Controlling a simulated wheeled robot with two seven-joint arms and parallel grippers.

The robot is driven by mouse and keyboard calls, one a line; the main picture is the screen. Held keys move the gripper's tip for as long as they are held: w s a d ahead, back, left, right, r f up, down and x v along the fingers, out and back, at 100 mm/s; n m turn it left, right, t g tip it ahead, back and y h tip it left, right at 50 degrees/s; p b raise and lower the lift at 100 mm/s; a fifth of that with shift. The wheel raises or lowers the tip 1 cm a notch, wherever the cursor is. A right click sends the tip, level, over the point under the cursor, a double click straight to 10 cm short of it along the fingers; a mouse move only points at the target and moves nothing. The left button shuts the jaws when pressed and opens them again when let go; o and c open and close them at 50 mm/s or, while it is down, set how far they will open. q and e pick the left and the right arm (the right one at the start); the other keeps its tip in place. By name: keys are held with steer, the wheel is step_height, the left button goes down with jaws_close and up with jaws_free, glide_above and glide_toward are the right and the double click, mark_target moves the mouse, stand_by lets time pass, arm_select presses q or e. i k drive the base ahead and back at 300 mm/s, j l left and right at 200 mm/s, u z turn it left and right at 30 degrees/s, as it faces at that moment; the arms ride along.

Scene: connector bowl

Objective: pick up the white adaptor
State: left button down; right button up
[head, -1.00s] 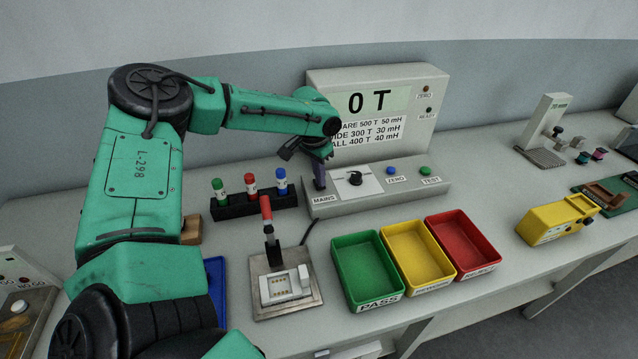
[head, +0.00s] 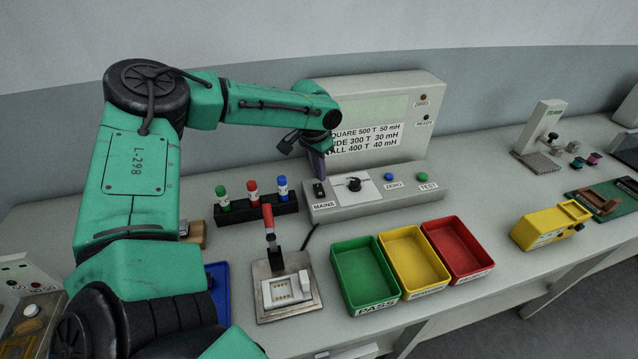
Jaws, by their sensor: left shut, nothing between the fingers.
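A white block with a row of small gold contacts (head: 284,289) sits on the metal plate of a test fixture (head: 268,312); it may be the white adaptor, but I cannot tell for sure. The fixture's red-handled lever (head: 268,216) stands upright behind it. My left gripper (head: 318,173) is shut and empty, pointing down just above the black MAINS switch (head: 319,190) on the grey tester (head: 420,196). It is well behind the white block. The tester's display (head: 365,106) is blank. My right gripper is not in view.
Green (head: 346,284), yellow (head: 388,268) and red (head: 430,252) bins stand right of the fixture. A black rack (head: 228,215) holds green, red and blue capped pieces. A blue tray (head: 216,295) is partly behind my left arm. A yellow device (head: 541,232) stands at right.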

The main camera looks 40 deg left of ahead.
mark_target(283, 291)
steer(key=k+l, duration=1.2)
steer(key=l, duration=0.15)
